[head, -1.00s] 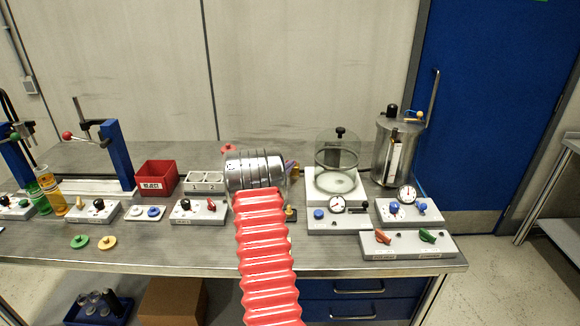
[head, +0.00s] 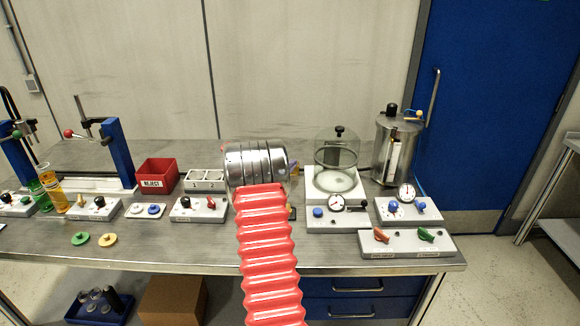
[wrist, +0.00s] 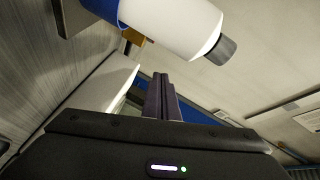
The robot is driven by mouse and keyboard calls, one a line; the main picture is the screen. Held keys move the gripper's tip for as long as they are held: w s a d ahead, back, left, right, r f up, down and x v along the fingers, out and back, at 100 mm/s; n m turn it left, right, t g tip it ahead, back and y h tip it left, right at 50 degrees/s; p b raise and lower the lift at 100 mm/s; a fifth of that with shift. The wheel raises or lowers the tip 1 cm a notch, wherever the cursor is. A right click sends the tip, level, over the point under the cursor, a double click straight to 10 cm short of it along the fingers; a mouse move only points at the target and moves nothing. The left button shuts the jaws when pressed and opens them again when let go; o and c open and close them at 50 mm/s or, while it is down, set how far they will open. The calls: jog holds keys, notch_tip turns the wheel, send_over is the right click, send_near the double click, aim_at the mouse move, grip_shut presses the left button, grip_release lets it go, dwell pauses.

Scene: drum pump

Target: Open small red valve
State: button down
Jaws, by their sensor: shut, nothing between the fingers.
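Two red candidates show in the head view, and I cannot tell which is the small red valve. A small red knob (head: 210,203) sits on a panel left of my arm. My gripper (wrist: 160,82) shows in the wrist view, its dark fingers together and holding nothing. In the head view my arm hides it. No red valve shows in the wrist view.
A white cylinder (wrist: 178,27) with a grey end is close above my fingers in the wrist view. On the bench are a glass bell jar (head: 337,165), a steel vessel (head: 386,152), a red reject box (head: 157,176) and several control panels. A blue door (head: 485,110) is at right.

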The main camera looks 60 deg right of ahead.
jog(key=w+a, duration=0.2)
jog(key=a, duration=0.7)
jog(key=shift+w+a+r, duration=0.25)
jog(key=shift+w+r, duration=0.15)
jog(key=shift+r, duration=0.05)
